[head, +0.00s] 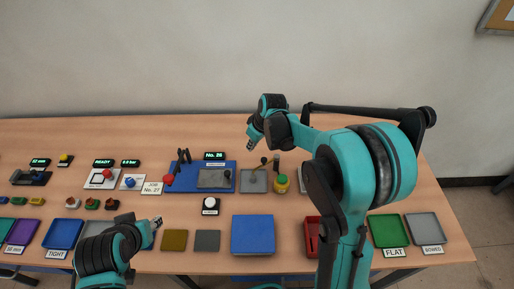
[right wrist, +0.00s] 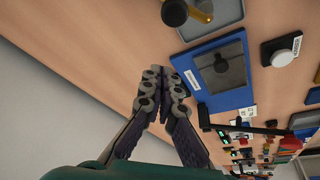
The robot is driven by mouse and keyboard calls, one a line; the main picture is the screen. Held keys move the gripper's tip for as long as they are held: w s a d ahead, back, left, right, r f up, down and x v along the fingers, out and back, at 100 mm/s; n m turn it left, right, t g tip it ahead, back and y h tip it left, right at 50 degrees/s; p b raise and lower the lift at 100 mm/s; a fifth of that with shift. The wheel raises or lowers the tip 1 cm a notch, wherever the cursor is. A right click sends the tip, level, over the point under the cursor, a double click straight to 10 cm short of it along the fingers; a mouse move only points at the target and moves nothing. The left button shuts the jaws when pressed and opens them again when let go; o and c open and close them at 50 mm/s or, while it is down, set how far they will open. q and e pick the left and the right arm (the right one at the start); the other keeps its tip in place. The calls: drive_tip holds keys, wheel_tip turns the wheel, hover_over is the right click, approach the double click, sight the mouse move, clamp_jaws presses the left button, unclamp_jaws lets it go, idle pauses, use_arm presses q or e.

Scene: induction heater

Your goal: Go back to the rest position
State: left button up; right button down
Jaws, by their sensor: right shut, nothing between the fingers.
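My right gripper (head: 252,141) is raised over the back of the table near its middle, shut and empty. In the right wrist view its fingers (right wrist: 163,88) are together with nothing between them, beside the blue base (right wrist: 199,85) with a grey plate. My left gripper (head: 156,228) is low over the front left of the table, near the olive pad. It is too small to tell whether its fingers are apart.
The back strip is mostly clear.

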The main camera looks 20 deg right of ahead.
drive_tip(key=w+d+p+v, duration=0.1)
drive_tip(key=p+v, duration=0.2)
drive_tip(key=v, duration=0.7)
drive_tip(key=s+a+r+m+t+h, duration=0.1)
drive_tip(key=s+m, duration=0.5)
drive_tip(key=s, duration=1.6)
drive_tip(key=t+h, duration=0.1)
drive_tip(key=t, duration=0.1)
drive_tip(key=shift+s+a+t+b, duration=0.2)
drive_tip(key=shift+a+t+b, duration=0.2)
